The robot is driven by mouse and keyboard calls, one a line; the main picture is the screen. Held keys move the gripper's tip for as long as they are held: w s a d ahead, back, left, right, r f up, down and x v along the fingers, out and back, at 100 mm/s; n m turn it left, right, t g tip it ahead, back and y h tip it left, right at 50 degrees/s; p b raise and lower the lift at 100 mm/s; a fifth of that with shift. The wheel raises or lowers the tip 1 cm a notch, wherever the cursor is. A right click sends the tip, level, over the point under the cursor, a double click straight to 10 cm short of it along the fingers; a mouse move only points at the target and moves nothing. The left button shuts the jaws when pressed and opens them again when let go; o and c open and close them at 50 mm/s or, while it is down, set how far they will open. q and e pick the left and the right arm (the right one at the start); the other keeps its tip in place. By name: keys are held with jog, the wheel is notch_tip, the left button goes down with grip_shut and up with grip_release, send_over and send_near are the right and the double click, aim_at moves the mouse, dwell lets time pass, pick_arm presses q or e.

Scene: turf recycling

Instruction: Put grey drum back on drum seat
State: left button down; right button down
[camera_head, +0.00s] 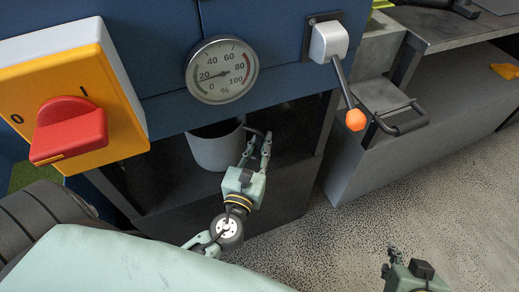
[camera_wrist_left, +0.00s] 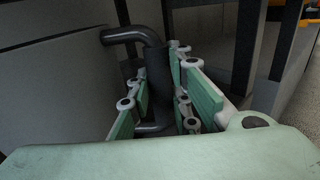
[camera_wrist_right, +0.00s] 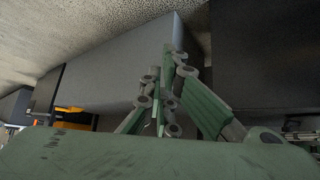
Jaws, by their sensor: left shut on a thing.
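The grey drum (camera_head: 215,150) stands in the dark recess under the blue machine. Its upper rim is partly hidden by the machine's front. In the left wrist view its grey wall (camera_wrist_left: 60,75) fills the left side, with a dark bent handle (camera_wrist_left: 158,75) sticking out. My left gripper (camera_head: 259,142) is to the right of the drum, with its fingers (camera_wrist_left: 160,95) closed around the handle's upright bar. My right gripper (camera_head: 391,252) is low at the right, away from the drum. Its fingers look closed together and empty in the right wrist view (camera_wrist_right: 165,75). I cannot make out the drum seat.
The blue machine (camera_head: 165,75) carries a dial gauge (camera_head: 222,70), a red knob (camera_head: 70,130) on a yellow panel and a lever with an orange tip (camera_head: 355,119). Speckled floor (camera_head: 320,235) is clear between.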

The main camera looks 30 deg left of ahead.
pick_arm(q)
jog(key=shift+f, duration=0.2)
pick_arm(e)
jog(key=shift+w+a+r+t, duration=0.2)
jog(key=shift+w+r+t, duration=0.15)
jog(key=shift+w, duration=0.15)
jog(key=shift+w+a+r+t, duration=0.15)
jog(key=shift+w+r+t, duration=0.1)
jog(key=shift+w+r, duration=0.15)
jog(key=shift+w, duration=0.15)
pick_arm(q)
jog(key=c, duration=1.6)
grip_release()
jog(key=shift+f, duration=0.15)
pick_arm(e)
jog(key=shift+r, duration=0.1)
